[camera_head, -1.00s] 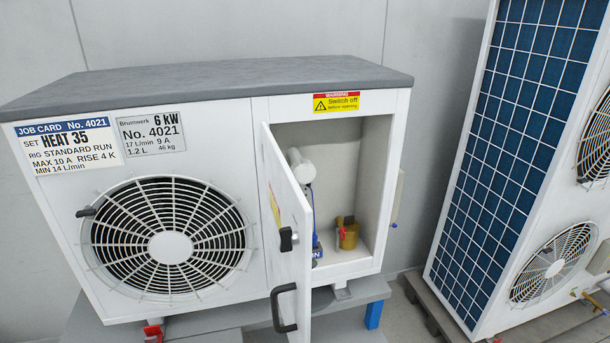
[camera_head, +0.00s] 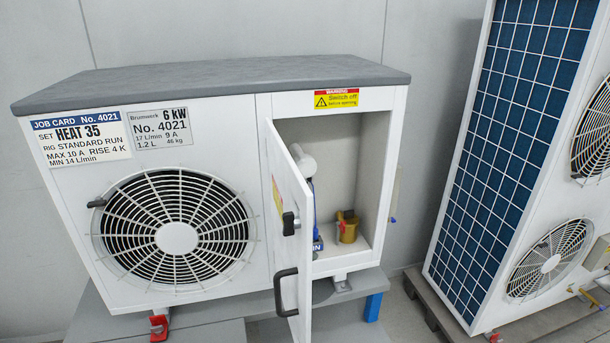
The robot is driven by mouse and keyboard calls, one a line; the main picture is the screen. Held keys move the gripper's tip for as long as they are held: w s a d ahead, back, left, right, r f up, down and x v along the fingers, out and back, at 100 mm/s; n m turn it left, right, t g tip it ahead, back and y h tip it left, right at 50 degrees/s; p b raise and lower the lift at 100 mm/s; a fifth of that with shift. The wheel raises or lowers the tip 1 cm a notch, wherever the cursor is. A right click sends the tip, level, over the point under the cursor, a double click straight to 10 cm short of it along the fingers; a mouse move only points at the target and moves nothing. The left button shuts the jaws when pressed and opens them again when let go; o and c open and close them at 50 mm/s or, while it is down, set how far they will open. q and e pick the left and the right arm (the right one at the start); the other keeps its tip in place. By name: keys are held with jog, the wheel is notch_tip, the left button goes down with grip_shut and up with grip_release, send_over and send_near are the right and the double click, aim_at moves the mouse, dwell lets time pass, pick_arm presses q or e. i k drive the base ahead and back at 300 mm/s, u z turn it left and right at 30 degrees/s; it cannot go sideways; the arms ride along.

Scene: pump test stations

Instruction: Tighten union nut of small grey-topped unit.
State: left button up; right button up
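The small grey-topped unit (camera_head: 190,180) stands in the middle of the head view, with a grey lid (camera_head: 220,78), a round fan grille and labels reading No. 4021. Its service door (camera_head: 291,230) is swung open toward me, with a black handle (camera_head: 285,292). I cannot make out which piece is the union nut. Neither gripper is in view.
The unit rests on a grey stand (camera_head: 230,318) with a blue leg (camera_head: 373,307). A red clamp-like part (camera_head: 159,327) sits below it at left. A taller unit with a blue finned side (camera_head: 510,150) stands on a pallet at right. A floor gap separates them.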

aim_at(302, 159)
jog(key=k, duration=1.15)
jog(key=z, duration=0.55)
jog(key=i, duration=2)
jog(key=u, duration=1.05)
